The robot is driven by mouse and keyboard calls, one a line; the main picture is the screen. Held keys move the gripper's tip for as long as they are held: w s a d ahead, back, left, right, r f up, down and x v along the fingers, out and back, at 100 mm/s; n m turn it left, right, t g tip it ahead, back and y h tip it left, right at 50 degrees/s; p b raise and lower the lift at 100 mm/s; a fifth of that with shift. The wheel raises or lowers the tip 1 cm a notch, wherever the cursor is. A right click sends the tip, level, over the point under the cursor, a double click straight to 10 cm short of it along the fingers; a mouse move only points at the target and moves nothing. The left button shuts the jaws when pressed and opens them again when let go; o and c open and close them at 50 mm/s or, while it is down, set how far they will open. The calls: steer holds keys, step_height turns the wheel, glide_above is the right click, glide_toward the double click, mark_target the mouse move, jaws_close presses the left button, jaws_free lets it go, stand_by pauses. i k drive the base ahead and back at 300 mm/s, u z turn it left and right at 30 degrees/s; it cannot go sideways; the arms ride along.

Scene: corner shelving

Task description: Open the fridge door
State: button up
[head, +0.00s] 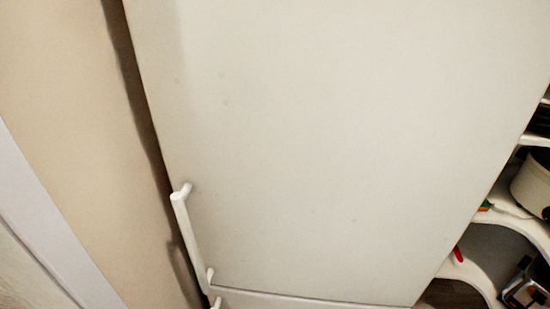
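The fridge door (330,130) is a large off-white panel that fills most of the head view. It looks shut, with its lower edge against a seam near the bottom of the picture. A white bar handle (187,232) stands on the door's lower left side. Part of a second white handle (216,302) shows below the seam, cut off by the picture's bottom edge. My gripper is not in view, so its place relative to the handle is hidden.
A beige wall (75,120) runs close along the fridge's left side, with a dark narrow gap between. At the right, white curved shelves (490,268) hold a pale pot (532,186) and a metallic item (528,288).

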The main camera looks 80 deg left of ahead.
mark_target(341, 150)
steer(key=u, duration=2.75)
steer(key=k, duration=0.7)
steer(key=u, duration=1.65)
